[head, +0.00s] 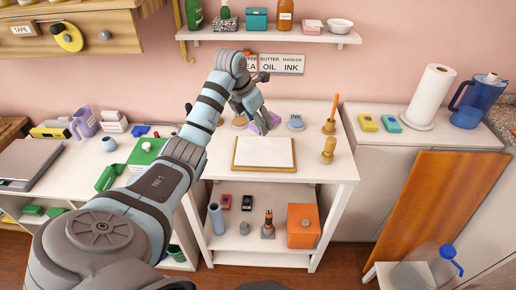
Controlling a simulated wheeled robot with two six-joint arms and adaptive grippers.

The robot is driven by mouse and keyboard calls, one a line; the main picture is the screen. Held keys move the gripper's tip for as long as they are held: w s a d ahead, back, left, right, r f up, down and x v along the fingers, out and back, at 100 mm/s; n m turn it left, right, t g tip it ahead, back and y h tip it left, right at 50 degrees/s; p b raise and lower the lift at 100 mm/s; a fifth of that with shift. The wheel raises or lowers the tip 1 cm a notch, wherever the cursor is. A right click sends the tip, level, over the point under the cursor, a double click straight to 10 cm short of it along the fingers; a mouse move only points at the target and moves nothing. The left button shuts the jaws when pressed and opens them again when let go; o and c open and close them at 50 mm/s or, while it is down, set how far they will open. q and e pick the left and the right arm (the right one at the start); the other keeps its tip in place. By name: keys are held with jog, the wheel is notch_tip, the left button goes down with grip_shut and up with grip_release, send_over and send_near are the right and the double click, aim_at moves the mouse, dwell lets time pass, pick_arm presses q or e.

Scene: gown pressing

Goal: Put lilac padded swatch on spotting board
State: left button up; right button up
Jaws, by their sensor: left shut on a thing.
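My left gripper (260,121) reaches in from the left and is shut on the lilac padded swatch (271,121). It holds the swatch near the back edge of the spotting board; the fingers hide part of the swatch. I cannot tell its exact height above the table. The spotting board (264,168) is a white panel with a tan wooden rim, lying flat on the white table. Its visible top is bare. My right gripper is not in view.
Brass-coloured stands (328,150) are right of the board. A grey-topped item (296,122) stands behind it, and a green box (147,148) lies left. A wall shelf (270,36) with bottles hangs above. The lower shelf holds an orange box (303,226).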

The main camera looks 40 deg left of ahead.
aim_at(261, 152)
pick_arm(q)
notch_tip(261, 152, down, 10)
jog(key=shift+f, duration=0.1)
jog(key=shift+b, duration=0.3)
jog(key=shift+f, duration=0.2)
jog(key=o, duration=1)
jog(key=shift+r, duration=0.1)
jog(key=shift+r, duration=0.35)
jog(key=p+v, duration=0.1)
jog(key=v, duration=1)
jog(key=shift+s+r, duration=0.2)
jog(key=shift+r, duration=0.05)
